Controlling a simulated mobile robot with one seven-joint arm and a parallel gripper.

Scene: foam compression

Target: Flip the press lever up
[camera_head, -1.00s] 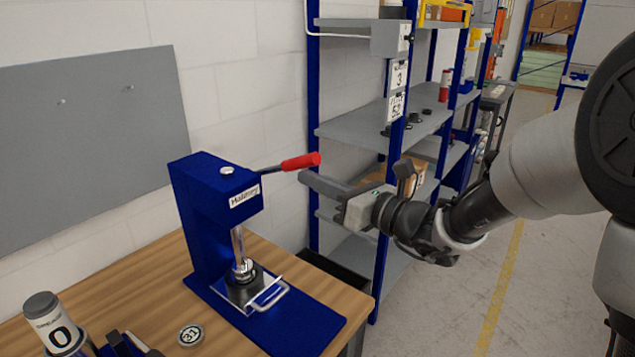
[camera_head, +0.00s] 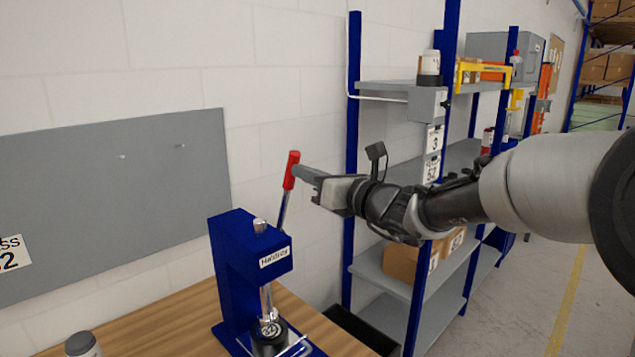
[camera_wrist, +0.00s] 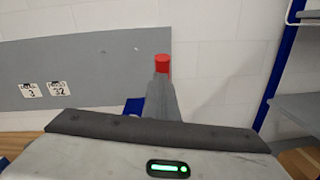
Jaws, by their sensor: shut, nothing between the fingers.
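The blue press (camera_head: 238,270) stands on the wooden table in the head view. Its lever has a red handle (camera_head: 291,170) and now points steeply up, leaning slightly right. My gripper (camera_head: 299,172) is shut and empty, with its fingertips at the right side of the red handle, apparently touching it. In the wrist view the red handle end (camera_wrist: 162,64) shows just beyond my fingertips (camera_wrist: 162,84). The rest of the lever is hidden there behind the fingers. A dark puck (camera_head: 269,338) sits under the press ram.
A blue-framed shelf (camera_head: 385,262) with boxes stands right of the table. A grey board (camera_head: 110,200) hangs on the wall behind. The wooden table (camera_head: 150,320) has a white and grey container (camera_head: 82,345) at the front left.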

